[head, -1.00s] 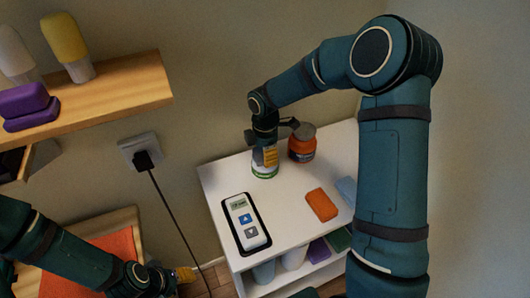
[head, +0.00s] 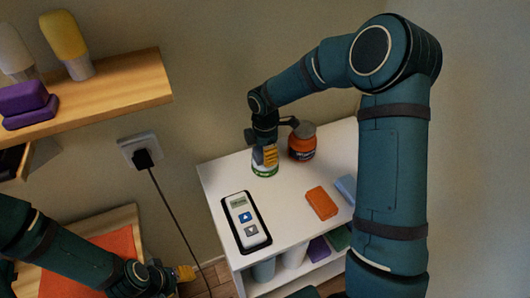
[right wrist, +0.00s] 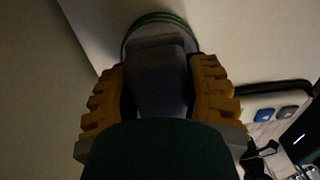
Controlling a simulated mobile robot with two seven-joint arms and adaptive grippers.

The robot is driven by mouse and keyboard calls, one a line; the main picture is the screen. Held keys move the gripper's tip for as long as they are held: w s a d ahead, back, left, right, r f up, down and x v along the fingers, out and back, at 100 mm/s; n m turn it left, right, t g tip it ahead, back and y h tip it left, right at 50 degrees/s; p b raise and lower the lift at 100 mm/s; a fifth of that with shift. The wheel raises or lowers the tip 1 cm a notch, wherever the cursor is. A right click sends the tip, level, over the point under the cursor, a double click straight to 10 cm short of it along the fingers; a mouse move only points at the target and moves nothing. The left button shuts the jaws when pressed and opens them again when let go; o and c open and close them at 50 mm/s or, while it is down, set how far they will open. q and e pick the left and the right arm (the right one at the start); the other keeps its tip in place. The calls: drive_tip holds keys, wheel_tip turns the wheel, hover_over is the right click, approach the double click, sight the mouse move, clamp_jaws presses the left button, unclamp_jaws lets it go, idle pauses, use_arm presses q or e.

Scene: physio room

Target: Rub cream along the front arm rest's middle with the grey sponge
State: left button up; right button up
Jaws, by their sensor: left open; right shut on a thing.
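My right gripper (head: 265,155) is over a low round white pot with a green band (head: 265,171) on the white cabinet top. In the right wrist view its yellow fingers are shut on the grey sponge (right wrist: 158,75). The sponge is at the pot's mouth; whether it touches the cream inside cannot be seen. My left gripper (head: 186,274) is open and empty at the lower left, near a wooden-framed orange pad (head: 90,265). I cannot tell whether this frame includes the front arm rest.
An orange jar with a grey lid (head: 302,142) stands right of the pot. A handheld device (head: 246,220), an orange block (head: 321,203) and a blue block (head: 345,188) lie on the cabinet (head: 285,222). A wooden shelf (head: 120,90) juts out at upper left. A cable hangs from a wall socket (head: 140,148).

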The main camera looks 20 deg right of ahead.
drive_tip(key=shift+f, duration=0.4)
drive_tip(key=shift+f, duration=0.1)
idle(1.2)
drive_tip(key=shift+r+p, duration=2.7)
drive_tip(key=shift+r, duration=0.9)
drive_tip(key=shift+a, duration=0.1)
